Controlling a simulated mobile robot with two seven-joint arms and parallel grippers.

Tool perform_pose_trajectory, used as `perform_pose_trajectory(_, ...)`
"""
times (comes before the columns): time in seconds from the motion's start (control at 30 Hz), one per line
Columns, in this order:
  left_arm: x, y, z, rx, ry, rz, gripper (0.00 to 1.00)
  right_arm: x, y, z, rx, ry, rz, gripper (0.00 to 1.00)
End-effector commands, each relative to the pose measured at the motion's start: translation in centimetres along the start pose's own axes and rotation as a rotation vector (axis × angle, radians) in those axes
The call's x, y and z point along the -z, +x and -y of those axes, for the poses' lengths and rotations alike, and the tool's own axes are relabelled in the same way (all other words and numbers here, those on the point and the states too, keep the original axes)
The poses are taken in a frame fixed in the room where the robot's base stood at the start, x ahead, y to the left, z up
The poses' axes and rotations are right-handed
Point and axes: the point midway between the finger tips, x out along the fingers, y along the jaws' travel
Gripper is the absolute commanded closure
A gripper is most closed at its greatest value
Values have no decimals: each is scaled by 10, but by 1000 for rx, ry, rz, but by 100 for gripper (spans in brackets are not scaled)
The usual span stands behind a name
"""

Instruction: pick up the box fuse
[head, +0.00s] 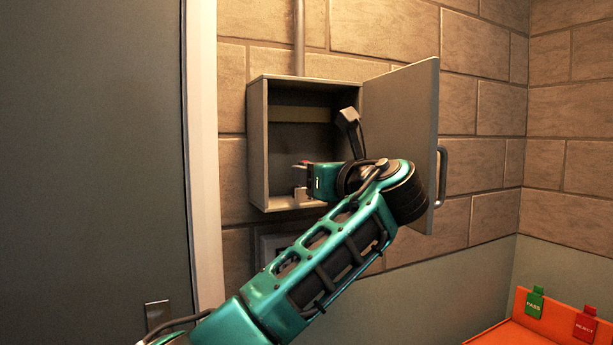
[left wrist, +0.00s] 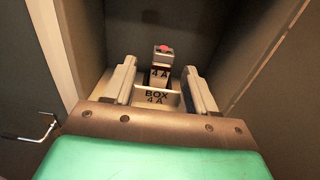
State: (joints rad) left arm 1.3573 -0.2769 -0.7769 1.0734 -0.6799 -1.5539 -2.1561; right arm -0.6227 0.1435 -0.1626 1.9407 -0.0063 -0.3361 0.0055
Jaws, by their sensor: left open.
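The box fuse (left wrist: 161,62) is a small grey block with a red top and a "4 A" mark. It stands in a holder labelled "BOX 4 A" (left wrist: 156,96) inside the open grey wall box (head: 257,145). My left gripper (left wrist: 160,78) is open, with one finger on each side of the holder and the fuse just beyond the fingertips. In the head view my left gripper (head: 302,178) reaches into the lower part of the box, and a bit of red shows by its tip. The wrist hides part of the interior. My right gripper is not in view.
The box door (head: 400,130) stands open to the right, with a dark handle (head: 441,175) close to my wrist. A conduit (head: 299,40) runs up from the box. An orange bin (head: 520,325) with green PASS (head: 534,303) and red REJECT (head: 585,326) tags is at lower right.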

Motion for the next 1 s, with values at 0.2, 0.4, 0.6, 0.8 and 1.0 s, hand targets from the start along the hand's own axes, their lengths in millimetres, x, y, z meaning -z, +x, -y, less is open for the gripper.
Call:
perform_pose_trajectory(0.2,0,16,0,1,-1,-2,44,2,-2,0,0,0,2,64)
perform_pose_trajectory(0.4,-2,43,1,0,0,-2,44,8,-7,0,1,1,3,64)
perform_pose_trajectory(0.6,-1,62,2,1,-1,-1,44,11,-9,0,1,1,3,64)
perform_pose_trajectory(0.8,0,65,2,2,-2,-1,44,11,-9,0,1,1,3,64)
perform_pose_trajectory(1.0,0,65,2,2,-2,-1,55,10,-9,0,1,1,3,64)
